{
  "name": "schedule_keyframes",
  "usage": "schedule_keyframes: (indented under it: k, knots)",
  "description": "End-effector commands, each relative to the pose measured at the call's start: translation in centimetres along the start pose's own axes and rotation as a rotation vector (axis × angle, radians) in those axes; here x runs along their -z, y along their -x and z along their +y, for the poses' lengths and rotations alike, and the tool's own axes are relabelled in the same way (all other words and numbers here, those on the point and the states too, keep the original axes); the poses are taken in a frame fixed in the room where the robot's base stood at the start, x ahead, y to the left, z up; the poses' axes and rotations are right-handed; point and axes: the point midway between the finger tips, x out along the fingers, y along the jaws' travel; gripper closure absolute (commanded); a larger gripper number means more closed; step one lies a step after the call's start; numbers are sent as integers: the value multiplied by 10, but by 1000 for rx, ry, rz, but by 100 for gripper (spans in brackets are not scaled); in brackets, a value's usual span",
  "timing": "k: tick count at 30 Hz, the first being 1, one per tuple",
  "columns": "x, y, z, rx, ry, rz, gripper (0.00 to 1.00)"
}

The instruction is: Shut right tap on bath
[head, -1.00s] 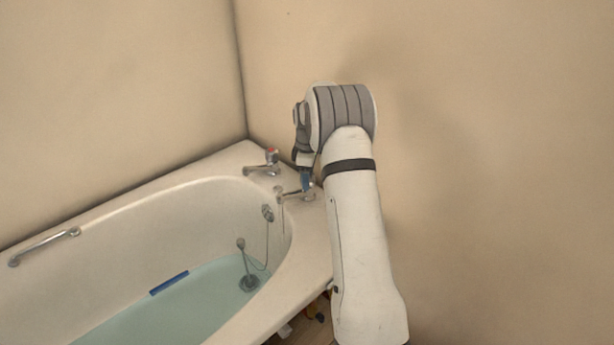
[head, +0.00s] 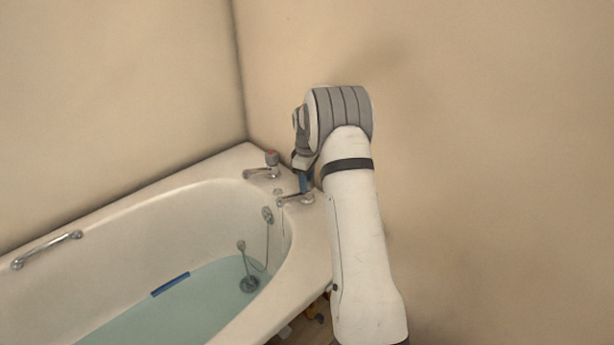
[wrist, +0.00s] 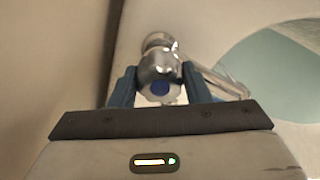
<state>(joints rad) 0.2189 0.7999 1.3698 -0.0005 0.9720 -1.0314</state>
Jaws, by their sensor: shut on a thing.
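The right tap is a chrome bath tap with a blue disc on its head. It shows in the wrist view (wrist: 160,72), and its spout shows in the head view (head: 290,200). My gripper has its blue fingers on both sides of the tap head in the wrist view (wrist: 157,82) and is shut on it. In the head view my gripper (head: 304,183) comes down on the tap from above and hides most of its head. The left tap (head: 271,163) is chrome with a red top and stands apart. The bath (head: 305,235) holds pale blue-green water.
A grab rail (head: 47,249) is on the bath's left rim. A plug on a chain (head: 249,284) hangs by the water, and a blue bar (head: 170,284) lies at the waterline. Walls stand close behind and to the right.

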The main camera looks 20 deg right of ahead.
Motion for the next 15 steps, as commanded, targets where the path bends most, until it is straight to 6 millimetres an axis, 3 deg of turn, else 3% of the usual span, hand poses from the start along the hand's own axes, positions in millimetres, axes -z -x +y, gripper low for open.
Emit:
schedule_keyframes:
  k: [15]
  knots:
    - [1,2,0,2,-489,1,80]
